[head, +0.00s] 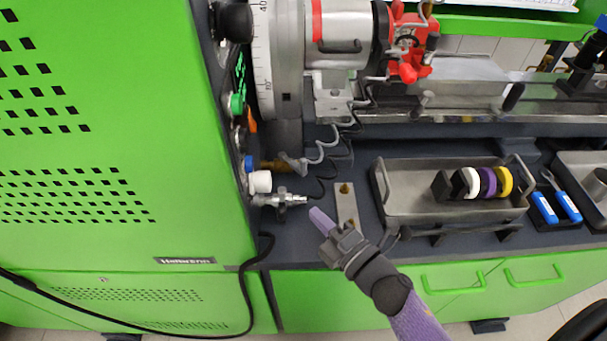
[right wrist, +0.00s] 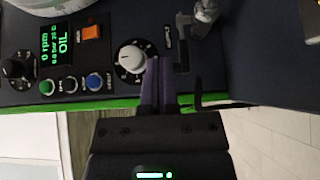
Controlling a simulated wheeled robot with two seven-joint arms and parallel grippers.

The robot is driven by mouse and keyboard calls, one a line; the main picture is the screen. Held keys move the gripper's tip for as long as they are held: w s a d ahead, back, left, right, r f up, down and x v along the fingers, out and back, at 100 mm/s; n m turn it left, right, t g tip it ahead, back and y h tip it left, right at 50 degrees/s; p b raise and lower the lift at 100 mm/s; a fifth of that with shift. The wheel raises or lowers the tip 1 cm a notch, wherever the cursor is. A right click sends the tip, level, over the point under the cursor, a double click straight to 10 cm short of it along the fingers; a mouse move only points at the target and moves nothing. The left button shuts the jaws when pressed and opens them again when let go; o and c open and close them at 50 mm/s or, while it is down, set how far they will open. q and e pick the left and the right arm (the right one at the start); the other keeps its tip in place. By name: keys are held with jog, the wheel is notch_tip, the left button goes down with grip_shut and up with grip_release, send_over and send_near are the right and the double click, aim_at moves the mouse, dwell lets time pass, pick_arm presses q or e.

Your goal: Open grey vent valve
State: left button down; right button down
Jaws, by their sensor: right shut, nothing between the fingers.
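A silver-grey valve fitting (head: 280,199) sticks out from the side of the green cabinet in the head view. Another small grey fitting with a brass part (head: 291,163) sits just behind it; I cannot tell for sure which is the vent valve. A metal fitting also shows at the top of the right wrist view (right wrist: 204,12). My right gripper (head: 318,217) has its purple fingers shut and empty, to the right of and nearer than the silver-grey fitting, apparently apart from it. The fingers (right wrist: 159,85) point towards the panel in the right wrist view. My left gripper is not visible.
A white knob (head: 260,182) sits on the cabinet side just above the fitting; the panel also has an orange switch (right wrist: 92,33) and coloured buttons. A flat metal plate (head: 346,205) lies beside my fingers. A grey tray (head: 410,207) stands to the right.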

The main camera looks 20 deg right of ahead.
aim_at(306, 165)
jog(key=b+x, duration=0.1)
jog(key=x, duration=0.8)
jog(key=shift+w, duration=0.1)
jog(key=shift+w+d, duration=0.35)
jog(key=shift+d, duration=0.25)
jog(key=shift+w+d, duration=0.35)
jog(key=shift+d, duration=0.25)
jog(key=shift+w+d, duration=0.3)
jog(key=shift+d, duration=0.2)
jog(key=shift+w+d+f+n+g+y+b, duration=0.1)
jog(key=shift+w+d+n+g+y+b, duration=0.1)
jog(key=shift+d+n+g+y+b, duration=0.5)
jog(key=shift+w+d+y, duration=0.1)
jog(key=shift+d+y, duration=0.2)
jog(key=shift+d, duration=0.05)
